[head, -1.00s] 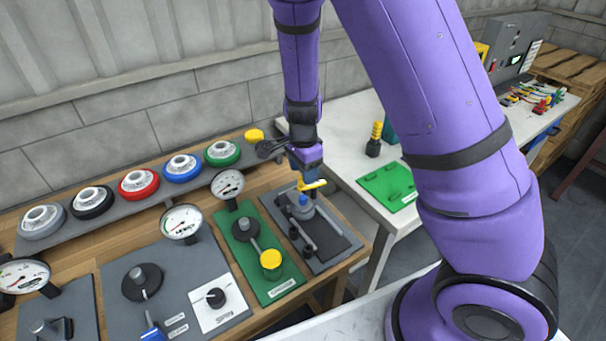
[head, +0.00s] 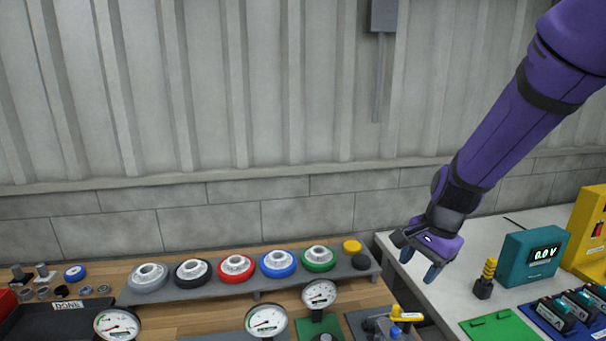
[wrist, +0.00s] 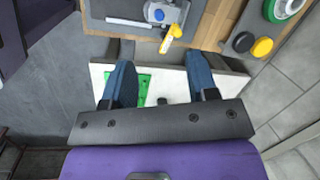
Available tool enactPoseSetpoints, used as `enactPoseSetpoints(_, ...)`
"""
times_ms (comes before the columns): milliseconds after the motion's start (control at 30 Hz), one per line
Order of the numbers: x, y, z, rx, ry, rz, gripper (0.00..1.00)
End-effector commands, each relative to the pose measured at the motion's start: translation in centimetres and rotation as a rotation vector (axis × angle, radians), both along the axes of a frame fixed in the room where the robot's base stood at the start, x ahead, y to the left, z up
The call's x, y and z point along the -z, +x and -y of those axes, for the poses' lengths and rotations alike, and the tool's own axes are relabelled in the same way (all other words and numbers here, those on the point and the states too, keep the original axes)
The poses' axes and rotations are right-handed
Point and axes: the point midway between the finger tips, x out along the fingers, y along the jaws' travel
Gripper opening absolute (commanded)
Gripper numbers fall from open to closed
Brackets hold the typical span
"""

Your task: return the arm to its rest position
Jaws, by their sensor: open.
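My gripper (head: 420,268) is at the end of my purple arm, raised above the gap between the wooden bench and the white table. It is open and empty. In the wrist view its two blue fingers (wrist: 160,85) stand wide apart with nothing between them. Below it, apart from the fingers, a fixture with a yellow handle (head: 405,315) stands at the bench's right end. The handle also shows in the wrist view (wrist: 172,38).
Several coloured wheels (head: 236,265) line a shelf left of my gripper. Gauges (head: 267,321) stand before them. The white table (head: 440,290) at right holds a yellow-and-black stack (head: 486,277), a teal meter (head: 531,257) reading 0.0 V and a green plate (head: 500,332). The space above the wheels is free.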

Motion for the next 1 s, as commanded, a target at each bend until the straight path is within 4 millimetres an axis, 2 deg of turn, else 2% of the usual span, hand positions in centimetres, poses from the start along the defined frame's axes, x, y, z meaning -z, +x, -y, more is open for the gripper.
enactPoseSetpoints(33, -1.6, -0.6, 0.3, -0.037, 0.012, 0.025, 0.53)
enactPoseSetpoints(100, -3.4, -1.6, 0.6, -0.099, 0.017, 0.059, 0.53)
enactPoseSetpoints(500, -12.2, -8.4, 3.0, -0.444, -0.046, 0.254, 0.53)
enactPoseSetpoints(800, -16.7, -14.6, 4.9, -0.680, -0.203, 0.380, 0.53)
enactPoseSetpoints(1000, -18.4, -18.5, 5.9, -0.806, -0.339, 0.429, 0.53)
